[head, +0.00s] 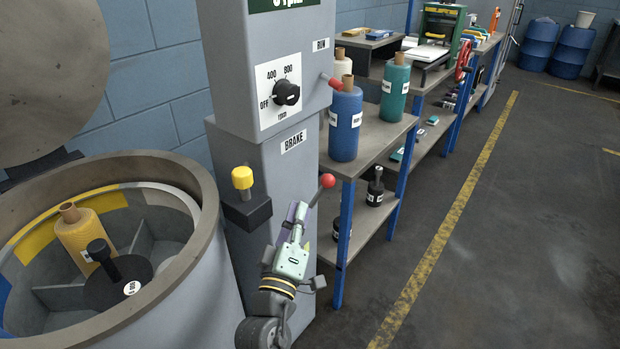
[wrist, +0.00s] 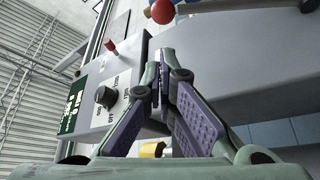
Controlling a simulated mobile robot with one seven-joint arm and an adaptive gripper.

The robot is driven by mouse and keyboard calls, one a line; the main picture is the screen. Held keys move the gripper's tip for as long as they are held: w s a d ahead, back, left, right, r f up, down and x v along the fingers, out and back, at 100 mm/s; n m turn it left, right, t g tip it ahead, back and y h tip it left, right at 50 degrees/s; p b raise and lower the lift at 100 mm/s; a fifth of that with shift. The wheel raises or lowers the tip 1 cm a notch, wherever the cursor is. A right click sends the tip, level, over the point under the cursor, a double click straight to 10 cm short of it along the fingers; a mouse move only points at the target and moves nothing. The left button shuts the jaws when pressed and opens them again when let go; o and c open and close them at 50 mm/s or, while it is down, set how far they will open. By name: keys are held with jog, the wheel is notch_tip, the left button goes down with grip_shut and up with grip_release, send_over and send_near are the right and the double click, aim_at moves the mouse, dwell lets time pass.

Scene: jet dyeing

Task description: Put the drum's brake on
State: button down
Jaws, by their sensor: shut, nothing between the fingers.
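The brake lever, with a red ball (head: 327,181) on a dark stem, sticks out of the grey machine column (head: 270,190) below the BRAKE label (head: 293,141). The ball also shows at the top of the wrist view (wrist: 163,11), beyond my fingertips. My gripper (head: 297,212) is shut and empty, just left of and below the ball in the head view. It hides the lever's lower end, and I cannot tell whether it touches the stem. The drum (head: 190,270) stands open at the left with a yellow cone (head: 82,238) inside.
A yellow knob on a black block (head: 245,208) sits left of my gripper. Above are a speed dial (head: 287,93) and a red RUN knob (head: 336,84). A shelf (head: 372,140) with blue and green cones stands close on the right. The floor beyond is clear.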

jog(key=p+x, duration=0.3)
jog(key=x, duration=0.7)
jog(key=shift+p, duration=0.4)
jog(key=shift+f, duration=0.15)
